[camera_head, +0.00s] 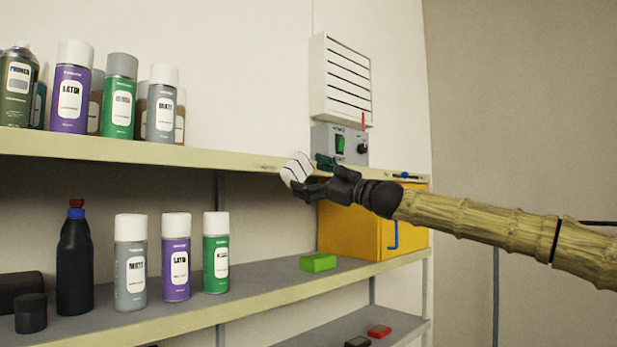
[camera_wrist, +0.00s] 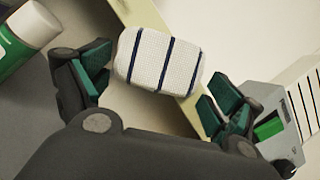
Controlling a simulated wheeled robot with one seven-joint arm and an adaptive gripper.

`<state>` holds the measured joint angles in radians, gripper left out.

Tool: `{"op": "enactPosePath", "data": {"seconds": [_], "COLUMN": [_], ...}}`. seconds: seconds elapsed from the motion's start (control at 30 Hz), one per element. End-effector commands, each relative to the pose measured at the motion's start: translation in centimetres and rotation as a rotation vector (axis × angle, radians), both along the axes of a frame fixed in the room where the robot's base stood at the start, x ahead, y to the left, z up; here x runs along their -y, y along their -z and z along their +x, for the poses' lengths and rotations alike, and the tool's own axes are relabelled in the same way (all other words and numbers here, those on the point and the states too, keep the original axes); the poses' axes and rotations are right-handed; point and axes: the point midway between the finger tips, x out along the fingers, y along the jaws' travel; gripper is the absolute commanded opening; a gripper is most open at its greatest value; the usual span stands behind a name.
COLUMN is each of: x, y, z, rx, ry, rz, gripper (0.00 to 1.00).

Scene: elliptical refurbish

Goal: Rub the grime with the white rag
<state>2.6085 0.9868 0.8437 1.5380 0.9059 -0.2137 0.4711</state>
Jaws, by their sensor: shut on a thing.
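The white rag (camera_head: 297,170) has dark stripes and is held between the fingertips of my gripper (camera_head: 316,178), at the front edge of the upper shelf. In the wrist view the rag (camera_wrist: 158,62) spans the gap between the green-padded fingers of my gripper (camera_wrist: 158,85), with the pale shelf edge behind it. I cannot tell whether the rag touches the edge. Small brownish marks (camera_head: 265,167) show on the shelf edge just left of the rag; they may be the grime. Any grime behind the rag is hidden.
Several spray cans (camera_head: 120,95) stand on the upper shelf (camera_head: 100,148). More cans (camera_head: 176,255), a dark bottle (camera_head: 75,260), a green block (camera_head: 318,262) and a yellow box (camera_head: 350,228) stand on the lower shelf. A grey switch box (camera_head: 325,140) is behind my gripper.

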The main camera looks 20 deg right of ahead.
Motion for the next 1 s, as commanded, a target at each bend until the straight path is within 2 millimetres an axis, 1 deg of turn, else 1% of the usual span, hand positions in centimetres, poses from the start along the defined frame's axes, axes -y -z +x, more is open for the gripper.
{"op": "enactPosePath", "data": {"seconds": [0.23, 0.5, 0.77, 1.0], "x": [-1.3, -3.0, -3.6, -5.0], "y": [0.3, 0.3, 0.1, 0.3], "z": [-0.5, -1.2, -1.5, -1.9], "rx": [0.0, 0.001, 0.0, 0.001], "ry": [-0.002, -0.002, -0.002, -0.002], "rz": [-0.002, -0.003, -0.002, -0.001], "gripper": [0.73, 0.73, 0.73, 0.73]}}
